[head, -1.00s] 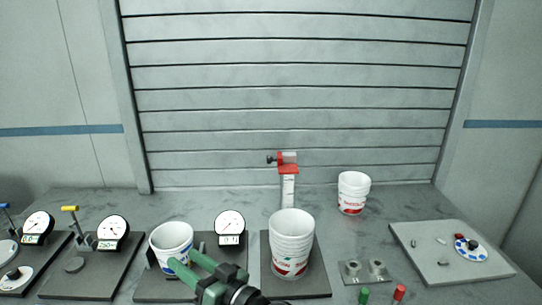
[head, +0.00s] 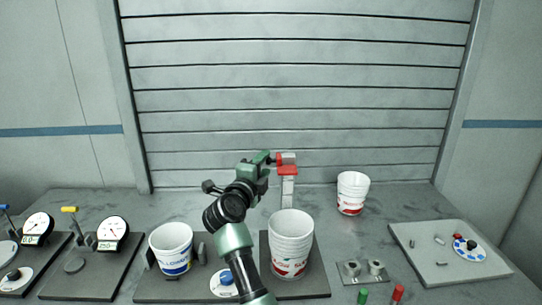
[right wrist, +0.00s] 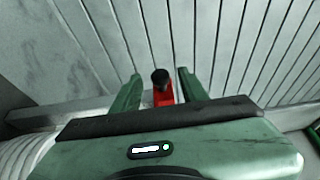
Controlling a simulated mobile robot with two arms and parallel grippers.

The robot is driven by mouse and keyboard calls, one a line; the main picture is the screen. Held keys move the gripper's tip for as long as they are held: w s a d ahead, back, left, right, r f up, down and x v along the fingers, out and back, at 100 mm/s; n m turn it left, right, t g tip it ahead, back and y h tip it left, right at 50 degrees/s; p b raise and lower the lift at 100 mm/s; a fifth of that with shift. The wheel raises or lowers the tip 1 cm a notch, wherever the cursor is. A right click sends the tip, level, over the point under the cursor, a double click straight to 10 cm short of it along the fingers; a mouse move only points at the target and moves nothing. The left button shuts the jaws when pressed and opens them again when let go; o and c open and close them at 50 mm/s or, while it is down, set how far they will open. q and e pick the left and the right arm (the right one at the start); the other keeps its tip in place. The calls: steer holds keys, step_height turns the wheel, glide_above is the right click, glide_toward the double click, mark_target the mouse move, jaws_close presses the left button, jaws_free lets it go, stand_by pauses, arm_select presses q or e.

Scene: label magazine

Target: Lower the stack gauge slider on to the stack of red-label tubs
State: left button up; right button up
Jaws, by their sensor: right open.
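The stack gauge is a white upright post with a red slider (head: 288,170) near its top, behind the stack of red-label tubs (head: 291,240). The slider is well above the tub stack's rim. My right gripper (head: 268,158) is at the slider's left side. In the right wrist view the green fingers (right wrist: 160,82) are open, with the red slider (right wrist: 164,97) and its black knob (right wrist: 161,78) between them. I cannot tell whether either finger touches it. My left gripper is in no view.
A blue-label tub (head: 172,249) stands left of my right arm. Another red-label stack (head: 352,192) stands at the back right. Dial gauges (head: 112,229) are at the left, a grey plate (head: 450,262) at the right. Green and red pegs (head: 398,292) stand in front.

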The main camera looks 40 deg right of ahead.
steer(key=p+x, duration=0.1)
steer(key=x, duration=0.5)
